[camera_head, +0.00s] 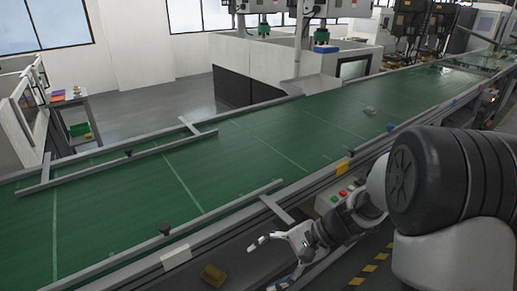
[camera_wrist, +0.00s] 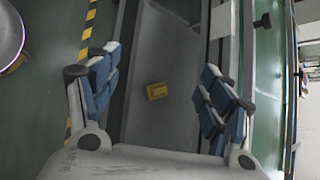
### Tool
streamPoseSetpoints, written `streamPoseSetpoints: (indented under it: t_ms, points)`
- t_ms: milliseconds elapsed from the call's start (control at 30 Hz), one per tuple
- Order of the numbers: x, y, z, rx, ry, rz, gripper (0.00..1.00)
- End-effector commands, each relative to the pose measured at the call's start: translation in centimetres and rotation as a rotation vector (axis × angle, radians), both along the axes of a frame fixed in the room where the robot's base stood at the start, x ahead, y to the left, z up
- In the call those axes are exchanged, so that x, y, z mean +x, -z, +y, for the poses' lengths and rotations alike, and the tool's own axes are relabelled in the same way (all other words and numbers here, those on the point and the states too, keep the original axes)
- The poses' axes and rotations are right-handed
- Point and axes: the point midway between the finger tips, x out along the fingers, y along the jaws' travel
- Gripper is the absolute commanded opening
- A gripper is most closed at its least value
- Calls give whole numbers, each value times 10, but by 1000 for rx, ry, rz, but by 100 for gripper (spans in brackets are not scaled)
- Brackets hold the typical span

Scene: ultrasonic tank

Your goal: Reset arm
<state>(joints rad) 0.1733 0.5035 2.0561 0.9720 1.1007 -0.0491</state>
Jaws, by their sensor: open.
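My gripper (camera_head: 277,261) is at the lower middle of the head view, over the near side of the conveyor frame. It is open and empty, with its two blue-padded fingers spread wide in the wrist view (camera_wrist: 158,95). A small yellow block (camera_wrist: 157,91) lies on a grey metal surface (camera_wrist: 160,50) below and between the fingers, apart from them. The same yellow block (camera_head: 213,275) shows in the head view, left of my gripper. My arm comes in from the right of the head view.
A long green conveyor (camera_head: 200,185) with metal side rails crosses the scene. A small pale item (camera_head: 369,110) sits on the belt. A control box with coloured buttons (camera_head: 344,193) is close to my arm. A white machine (camera_head: 285,68) stands behind the belt.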

Motion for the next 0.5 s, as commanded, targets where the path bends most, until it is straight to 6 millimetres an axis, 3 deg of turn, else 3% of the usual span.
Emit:
streamPoseSetpoints:
  t_ms: [33, 200, 500]
  points:
    - [-13, -20, -2, -49, -52, -53, 73]
    - [-60, -64, -17, -229, -220, -206, 73]
    - [-136, -114, -61, -581, -457, -493, 73]
